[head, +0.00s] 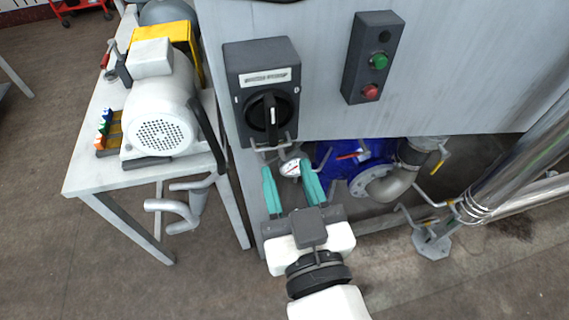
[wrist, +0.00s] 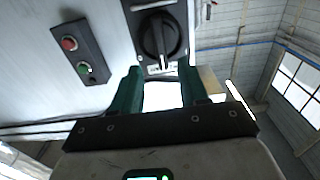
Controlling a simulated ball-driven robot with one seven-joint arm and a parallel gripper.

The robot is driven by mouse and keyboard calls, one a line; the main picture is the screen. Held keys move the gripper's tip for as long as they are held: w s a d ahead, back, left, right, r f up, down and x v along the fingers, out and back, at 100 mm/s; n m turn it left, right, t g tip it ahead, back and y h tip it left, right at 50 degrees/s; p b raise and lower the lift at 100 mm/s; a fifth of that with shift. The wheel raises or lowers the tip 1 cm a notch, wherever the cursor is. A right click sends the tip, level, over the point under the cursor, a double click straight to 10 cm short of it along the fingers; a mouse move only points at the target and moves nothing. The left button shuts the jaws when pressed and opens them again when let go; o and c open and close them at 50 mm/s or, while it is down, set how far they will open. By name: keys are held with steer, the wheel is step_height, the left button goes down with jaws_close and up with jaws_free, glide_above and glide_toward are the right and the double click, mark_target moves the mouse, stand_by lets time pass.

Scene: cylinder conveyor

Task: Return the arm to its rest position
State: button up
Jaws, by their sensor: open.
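My gripper (head: 290,178) is open and empty, with two teal fingers spread apart. In the head view it is in front of the grey cabinet, just below the dark switch box (head: 262,88) with its black rotary knob (head: 269,112). In the wrist view the fingers of my gripper (wrist: 160,82) point toward the knob (wrist: 160,38), which shows beyond and between them. No contact with the knob is visible.
A button box (head: 372,58) with green and red buttons is on the cabinet (head: 310,35). A blue pump (head: 345,155), pipes and a gauge (head: 290,168) are below it. A white table (head: 95,178) with a motor (head: 160,110) stands at left. Bare floor lies in front.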

stand_by(0.5)
steer(key=d+f+m+g+h, duration=0.3)
steer(key=d+f+g+h, duration=0.35)
steer(key=d+f, duration=1.05)
steer(key=s+d+f+g, duration=0.5)
steer(key=s+f, duration=0.2)
steer(key=s, duration=0.1)
steer(key=s+d+f+g+y, duration=0.1)
steer(key=s+d+f+g, duration=0.4)
steer(key=s+f, duration=0.2)
steer(key=shift+s+d+m, duration=0.4)
steer(key=shift+s, duration=0.45)
steer(key=shift+c, duration=0.2)
